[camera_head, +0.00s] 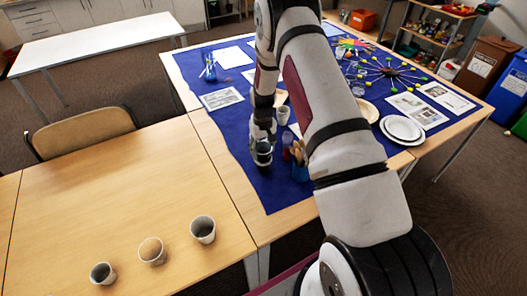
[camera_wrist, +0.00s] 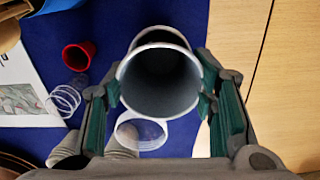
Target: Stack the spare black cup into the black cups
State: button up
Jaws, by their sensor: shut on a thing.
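My gripper (camera_wrist: 162,100) is shut on a cup (camera_wrist: 160,88) with a pale rim and a dark grey inside, its mouth facing the wrist camera. A second pale rim and dark wall (camera_wrist: 162,36) show just behind it; I cannot tell whether the two are nested. In the head view my gripper (camera_head: 263,138) is over the blue cloth, with the dark-mouthed cup (camera_head: 264,153) at its fingertips. Three cups stand apart on the wooden table at the front: a dark-mouthed one (camera_head: 103,273), a tan-mouthed one (camera_head: 152,251) and another dark-mouthed one (camera_head: 203,229).
White or clear cups (camera_wrist: 140,132), clear cups (camera_wrist: 64,101) and a red cup (camera_wrist: 78,56) are close to my gripper. A pot of wooden tools (camera_head: 300,170) stands to its right. The wooden table (camera_head: 100,190) has much free room.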

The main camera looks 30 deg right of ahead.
jog(key=shift+f, duration=0.7)
jog(key=shift+f, duration=0.65)
jog(key=o, duration=0.6)
jog(key=shift+o, duration=0.2)
jog(key=shift+r, duration=0.15)
